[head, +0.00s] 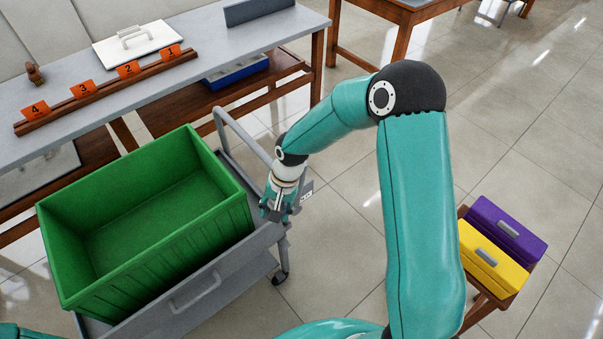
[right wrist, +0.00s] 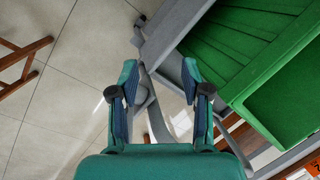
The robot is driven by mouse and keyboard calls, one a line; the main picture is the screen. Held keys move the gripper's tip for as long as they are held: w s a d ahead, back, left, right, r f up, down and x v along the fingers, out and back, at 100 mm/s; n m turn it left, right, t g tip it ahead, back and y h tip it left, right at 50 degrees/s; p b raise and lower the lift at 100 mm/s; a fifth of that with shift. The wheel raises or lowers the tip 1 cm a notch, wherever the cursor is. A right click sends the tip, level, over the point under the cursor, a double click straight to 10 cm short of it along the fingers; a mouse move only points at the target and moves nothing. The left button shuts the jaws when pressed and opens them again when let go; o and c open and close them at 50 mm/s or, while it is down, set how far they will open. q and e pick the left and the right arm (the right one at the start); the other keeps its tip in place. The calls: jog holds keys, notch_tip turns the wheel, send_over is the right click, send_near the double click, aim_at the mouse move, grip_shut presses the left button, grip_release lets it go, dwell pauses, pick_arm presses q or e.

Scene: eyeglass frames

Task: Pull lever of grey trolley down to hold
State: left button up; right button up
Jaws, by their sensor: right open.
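The grey trolley (head: 237,272) stands at the left in the head view. It has a raised tubular handle (head: 243,130) at its far right end and a smaller handle (head: 195,293) on its near side. My right gripper (head: 275,214) points down at the trolley's right edge. In the right wrist view, my right gripper (right wrist: 160,82) has its fingers apart, with grey trolley parts (right wrist: 153,110) beyond and between them. I cannot tell which grey part is the lever, nor whether the fingers touch it. My left gripper is out of view.
A green crate (head: 150,270) sits on the trolley. Purple (head: 507,229) and yellow (head: 493,265) boxes stand at the right. Tiled floor (head: 335,215) is clear between.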

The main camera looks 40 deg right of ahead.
aim_at(302, 176)
jog(key=w+d+r+m+h, duration=0.1)
jog(key=w+d+r+m, duration=0.15)
jog(key=d+r, duration=0.5)
jog(key=w+d+r+m+h, duration=0.15)
jog(key=d+r+m, duration=0.25)
jog(key=r, duration=0.7)
jog(key=f, duration=0.5)
jog(key=f+p, duration=0.1)
jog(key=f, duration=0.4)
jog(key=f+p, duration=0.1)
jog(key=f, duration=0.5)
jog(key=shift+s+a+f, duration=0.1)
jog(key=shift+s+a, duration=0.05)
jog(key=shift+a, duration=0.1)
jog(key=shift+c, duration=0.3)
grip_shut()
